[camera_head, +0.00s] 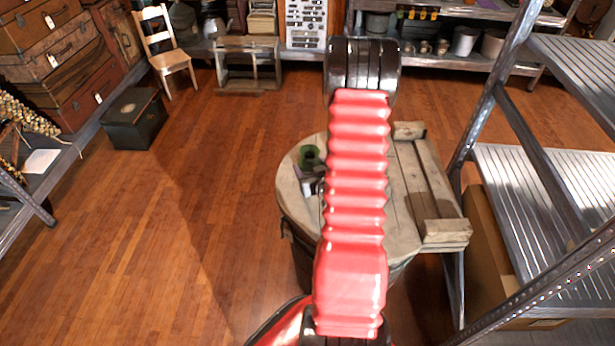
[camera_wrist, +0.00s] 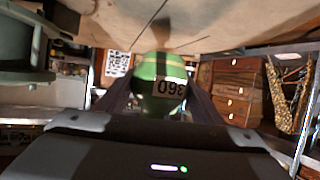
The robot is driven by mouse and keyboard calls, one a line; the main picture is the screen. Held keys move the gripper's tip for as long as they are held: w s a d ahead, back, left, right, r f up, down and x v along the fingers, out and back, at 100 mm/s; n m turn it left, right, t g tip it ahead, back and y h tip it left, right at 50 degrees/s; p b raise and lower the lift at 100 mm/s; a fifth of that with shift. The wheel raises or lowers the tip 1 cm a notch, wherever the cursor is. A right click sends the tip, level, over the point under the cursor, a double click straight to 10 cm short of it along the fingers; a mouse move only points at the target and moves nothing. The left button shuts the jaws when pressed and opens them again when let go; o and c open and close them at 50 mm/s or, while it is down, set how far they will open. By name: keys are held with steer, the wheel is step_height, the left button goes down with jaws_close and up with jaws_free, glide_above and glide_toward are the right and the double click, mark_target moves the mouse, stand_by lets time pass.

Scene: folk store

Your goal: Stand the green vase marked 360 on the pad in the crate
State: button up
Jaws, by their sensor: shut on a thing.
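The green vase (camera_head: 309,156) shows left of my red arm in the head view, over the left part of a round wooden barrel top. In the wrist view the green vase (camera_wrist: 152,68) is between my fingers, and its 360 label reads upside down there, as does the whole scene. My gripper (camera_wrist: 160,95) is shut on it. In the head view my gripper (camera_head: 310,178) is partly hidden by my arm. The vase looks upright; I cannot tell if it touches the wood.
The barrel top (camera_head: 290,195) is bare at its left edge. A metal shelf rack (camera_head: 520,180) stands close on the right. A dark green box (camera_head: 134,117) and a wooden chair (camera_head: 168,58) stand at the back left. The floor on the left is open.

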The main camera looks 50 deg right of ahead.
steer(key=shift+f, duration=1.9)
steer(key=o, duration=1.2)
steer(key=shift+f, duration=0.1)
